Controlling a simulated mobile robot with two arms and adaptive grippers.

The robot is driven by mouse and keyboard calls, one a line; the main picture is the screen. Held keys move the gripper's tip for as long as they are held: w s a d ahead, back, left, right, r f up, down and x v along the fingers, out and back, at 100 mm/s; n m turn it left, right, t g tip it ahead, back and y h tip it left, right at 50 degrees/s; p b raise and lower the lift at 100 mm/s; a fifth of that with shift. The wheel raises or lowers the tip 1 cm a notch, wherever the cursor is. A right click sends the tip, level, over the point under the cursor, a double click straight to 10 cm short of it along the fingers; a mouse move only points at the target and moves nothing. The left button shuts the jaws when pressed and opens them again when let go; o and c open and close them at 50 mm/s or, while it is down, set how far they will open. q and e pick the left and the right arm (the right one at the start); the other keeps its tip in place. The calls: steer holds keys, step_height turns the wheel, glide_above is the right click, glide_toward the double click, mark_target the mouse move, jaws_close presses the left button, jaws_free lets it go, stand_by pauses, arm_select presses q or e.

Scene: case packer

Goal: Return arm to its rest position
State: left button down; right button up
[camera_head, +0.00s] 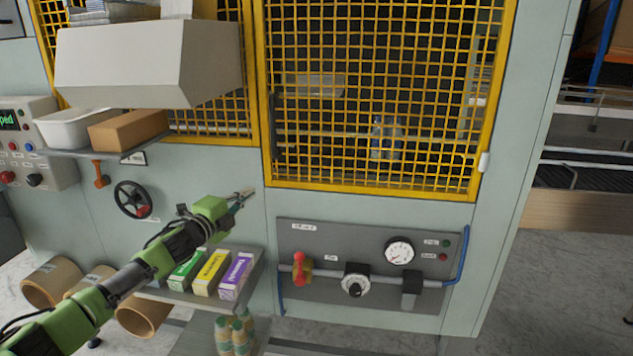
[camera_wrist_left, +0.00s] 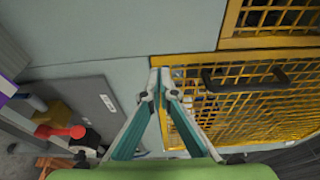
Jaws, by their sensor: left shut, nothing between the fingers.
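My left arm comes in from the lower left in the head view, green and black. My left gripper (camera_head: 243,194) is in front of the machine's pale grey-green panel, above the shelf of boxes and left of the valve panel. In the left wrist view the fingers of my left gripper (camera_wrist_left: 163,72) converge at the tips. They are shut with nothing between them. My right gripper is in neither view.
A grey valve panel (camera_head: 325,238) has a red-handled valve (camera_head: 300,269) and gauge (camera_head: 399,252). A yellow mesh door (camera_head: 375,187) is above it. A shelf (camera_head: 188,300) holds coloured boxes. A handwheel (camera_head: 131,199) and cardboard rolls (camera_head: 52,282) are at left.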

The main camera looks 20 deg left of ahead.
arm_select(q)
steer(key=s+d+f+n+g, duration=0.3)
steer(key=s+d+f, duration=0.3)
steer(key=d+f, duration=0.45)
steer(key=s+d+f+n+g, duration=0.2)
steer(key=s+d+f+n, duration=0.3)
steer(key=d+f, duration=0.6)
steer(key=s+d+f+n+g, duration=0.3)
steer(key=s, duration=0.9)
steer(key=s+d+f+n+g, duration=0.2)
steer(key=s+d+n+g, duration=0.1)
steer(key=s, duration=0.8)
steer(key=s+d+f+n+g, duration=0.2)
steer(key=s+f+g, duration=0.15)
steer(key=s, duration=0.85)
step_height(320, 180, down, 25)
steer(key=s+g, duration=0.1)
steer(key=s, duration=0.1)
steer(key=s+a+f+g, duration=0.1)
steer(key=s+a+f, duration=0.1)
steer(key=s+f, duration=1.4)
steer(key=shift+s+a+f, duration=0.3)
steer(key=shift+s+f, duration=0.1)
steer(key=shift+f, duration=0.15)
